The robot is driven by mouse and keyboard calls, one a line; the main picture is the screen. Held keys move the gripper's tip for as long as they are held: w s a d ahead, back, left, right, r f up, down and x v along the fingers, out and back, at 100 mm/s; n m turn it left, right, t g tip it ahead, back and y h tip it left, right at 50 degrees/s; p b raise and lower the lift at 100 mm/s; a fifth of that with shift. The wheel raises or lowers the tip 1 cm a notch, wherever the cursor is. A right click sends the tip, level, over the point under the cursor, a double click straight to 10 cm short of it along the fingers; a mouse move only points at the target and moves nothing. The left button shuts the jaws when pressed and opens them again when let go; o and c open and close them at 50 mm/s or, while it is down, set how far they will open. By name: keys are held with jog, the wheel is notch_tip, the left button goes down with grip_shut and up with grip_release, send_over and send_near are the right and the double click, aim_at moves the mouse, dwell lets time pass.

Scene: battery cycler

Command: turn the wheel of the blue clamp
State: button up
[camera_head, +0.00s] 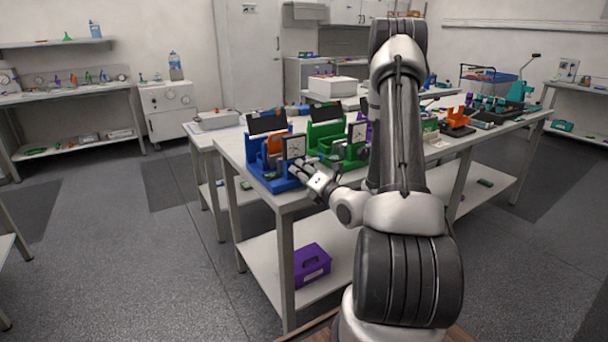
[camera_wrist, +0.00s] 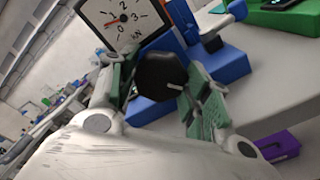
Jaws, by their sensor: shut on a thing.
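The blue clamp (camera_head: 270,181) stands at the near left corner of the table, with a square white dial gauge (camera_head: 294,147) on its front and an orange part (camera_head: 275,145) inside. My gripper (camera_head: 300,172) reaches it from the right, just below the gauge. In the wrist view the black wheel (camera_wrist: 161,76) sits between the green-padded fingers of my gripper (camera_wrist: 163,84), which is shut on it. The gauge (camera_wrist: 122,22) and the blue body (camera_wrist: 222,62) show behind the wheel. The gauge needle points near the 3. In the head view my gripper hides the wheel.
A green clamp (camera_head: 326,138) with its own gauge (camera_head: 357,132) stands close to the right of the blue one. A purple box (camera_head: 312,264) lies on the lower shelf. More devices stand further right on the table. The floor to the left is clear.

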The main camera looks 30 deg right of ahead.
jog(key=o, duration=1)
jog(key=s, duration=0.7)
jog(key=shift+s+d, duration=0.15)
jog(key=shift+s, duration=0.15)
